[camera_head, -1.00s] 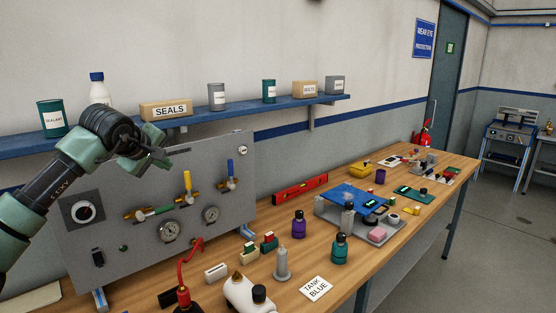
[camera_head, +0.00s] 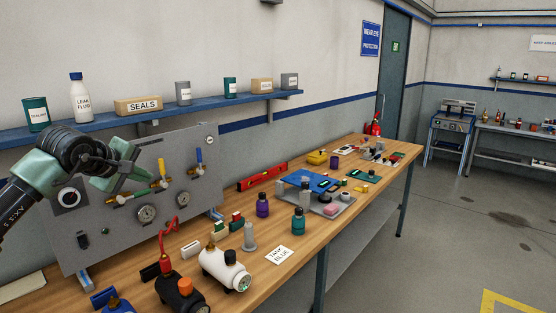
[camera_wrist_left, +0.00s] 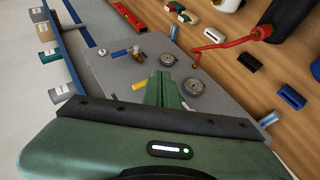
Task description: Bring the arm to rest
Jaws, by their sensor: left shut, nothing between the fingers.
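My left arm comes in from the left in the head view, and its green left gripper (camera_head: 142,180) is in front of the grey gauge panel (camera_head: 187,212). The left gripper is shut and holds nothing. In the left wrist view its fingers (camera_wrist_left: 163,88) are together, pointing at the panel (camera_wrist_left: 118,72) between the valves and the gauges. I cannot tell whether the fingertips touch the panel. My right gripper is not in view.
A blue shelf (camera_head: 165,118) with bottles and boxes runs above the panel. The wooden bench (camera_head: 225,298) holds a white tank (camera_head: 222,268), a black tank (camera_head: 180,294), a red level (camera_head: 262,176) and a grey tray (camera_head: 325,208). Open floor (camera_head: 440,240) lies at the right.

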